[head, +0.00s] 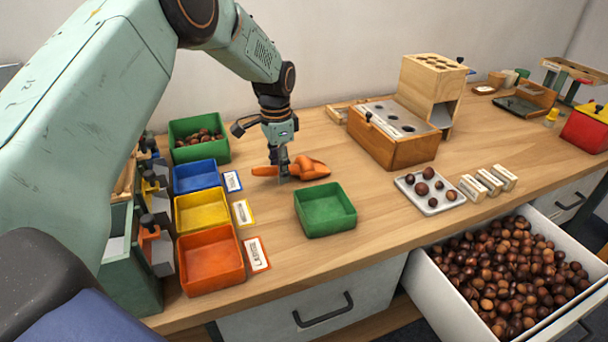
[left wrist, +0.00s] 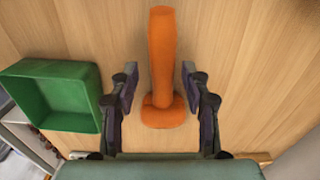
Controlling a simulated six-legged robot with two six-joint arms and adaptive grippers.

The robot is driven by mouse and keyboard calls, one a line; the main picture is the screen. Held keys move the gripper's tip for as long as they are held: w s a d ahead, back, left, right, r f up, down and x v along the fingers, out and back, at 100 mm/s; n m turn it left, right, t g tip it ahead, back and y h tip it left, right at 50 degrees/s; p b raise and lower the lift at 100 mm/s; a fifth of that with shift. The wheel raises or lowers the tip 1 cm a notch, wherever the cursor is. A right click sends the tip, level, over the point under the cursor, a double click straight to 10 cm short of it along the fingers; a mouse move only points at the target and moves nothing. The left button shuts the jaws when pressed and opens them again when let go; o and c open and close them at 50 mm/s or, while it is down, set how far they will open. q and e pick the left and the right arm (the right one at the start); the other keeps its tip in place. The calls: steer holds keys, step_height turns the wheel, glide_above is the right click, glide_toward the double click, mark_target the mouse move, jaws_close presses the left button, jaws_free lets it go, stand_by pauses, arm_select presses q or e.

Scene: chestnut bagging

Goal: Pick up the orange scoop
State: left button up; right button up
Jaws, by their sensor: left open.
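The orange scoop (head: 310,168) lies on the wooden table, behind the small green tray. My left gripper (head: 283,179) points straight down over the scoop, near where its handle meets the bowl. In the left wrist view the scoop (left wrist: 162,55) lies between the two spread fingers of the left gripper (left wrist: 160,82), with a visible gap on each side. The fingers are open and not closed on it. In the head view the gripper hides part of the scoop. My right gripper is not in view.
The small green tray (head: 326,226) is close in front of the scoop; blue (head: 196,177), yellow (head: 203,212) and orange (head: 211,262) bins stand left. A green bin with chestnuts (head: 177,128) is behind them. A wooden box (head: 393,150) stands right. An open drawer (head: 432,290) holds chestnuts.

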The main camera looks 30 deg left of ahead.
arm_select(q)
steer(key=shift+a+f, duration=0.1)
steer(key=shift+f, duration=0.6)
steer(key=shift+w+a+f, duration=0.1)
steer(key=shift+w+f, duration=0.05)
steer(key=shift+w, duration=0.05)
steer(key=shift+s+r, duration=0.15)
steer(key=shift+r, duration=0.05)
steer(key=c, duration=0.3)
steer(key=shift+f, duration=0.15)
steer(key=c, duration=0.5)
jaws_close()
